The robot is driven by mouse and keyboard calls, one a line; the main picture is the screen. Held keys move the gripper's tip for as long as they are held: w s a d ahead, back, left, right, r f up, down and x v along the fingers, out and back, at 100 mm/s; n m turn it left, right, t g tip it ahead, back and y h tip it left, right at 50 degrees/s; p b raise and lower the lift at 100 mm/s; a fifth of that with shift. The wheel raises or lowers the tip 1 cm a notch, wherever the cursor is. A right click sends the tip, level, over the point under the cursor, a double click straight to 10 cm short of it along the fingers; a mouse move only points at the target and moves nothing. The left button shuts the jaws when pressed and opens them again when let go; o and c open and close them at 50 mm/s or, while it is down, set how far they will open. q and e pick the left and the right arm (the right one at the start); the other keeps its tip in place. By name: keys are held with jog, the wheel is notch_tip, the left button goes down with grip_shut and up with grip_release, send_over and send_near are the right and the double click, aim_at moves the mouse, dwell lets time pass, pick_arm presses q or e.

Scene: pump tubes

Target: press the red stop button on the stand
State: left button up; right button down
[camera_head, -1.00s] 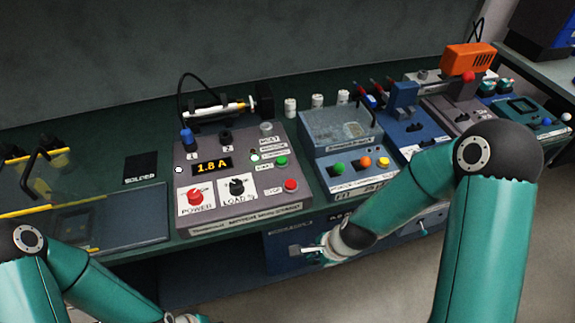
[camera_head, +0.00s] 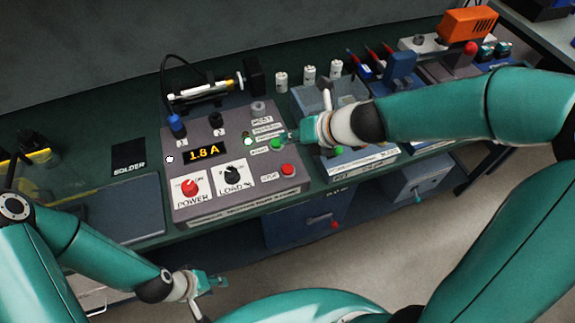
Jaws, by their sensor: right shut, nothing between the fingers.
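The red stop button (camera_head: 288,170) sits at the right front of the grey control panel (camera_head: 240,206), with a small label to its left. It is uncovered. My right gripper (camera_head: 291,135) is shut and empty above the panel's right edge, pointing left. Its tip is close to the green button (camera_head: 275,143), behind the red stop button in the picture. I cannot tell whether the tip touches anything. My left gripper (camera_head: 214,281) is low in front of the bench, away from the panel; its finger opening is unclear.
The panel also carries a red power knob (camera_head: 189,187), a black load knob (camera_head: 232,175) and a display (camera_head: 205,152) reading 1.8 A. A blue-grey box (camera_head: 325,97) stands to the right, partly behind my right arm. Open floor lies in front of the bench.

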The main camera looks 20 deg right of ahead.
jog(key=b, duration=0.8)
send_near(283, 166)
jog(key=w+a, duration=0.1)
jog(key=w+a+f, duration=0.2)
jog(key=w, duration=0.1)
jog(key=shift+f+b, duration=0.45)
jog(key=shift+f, duration=0.15)
jog(key=shift+f+b, duration=0.3)
jog(key=shift+f, duration=0.05)
jog(key=shift+f+b, duration=0.6)
jog(key=shift+f, duration=0.05)
dwell(0.9)
jog(key=shift+r, duration=0.1)
jog(key=shift+r+p, duration=1)
jog(key=shift+p, duration=0.15)
jog(key=shift+r, duration=0.1)
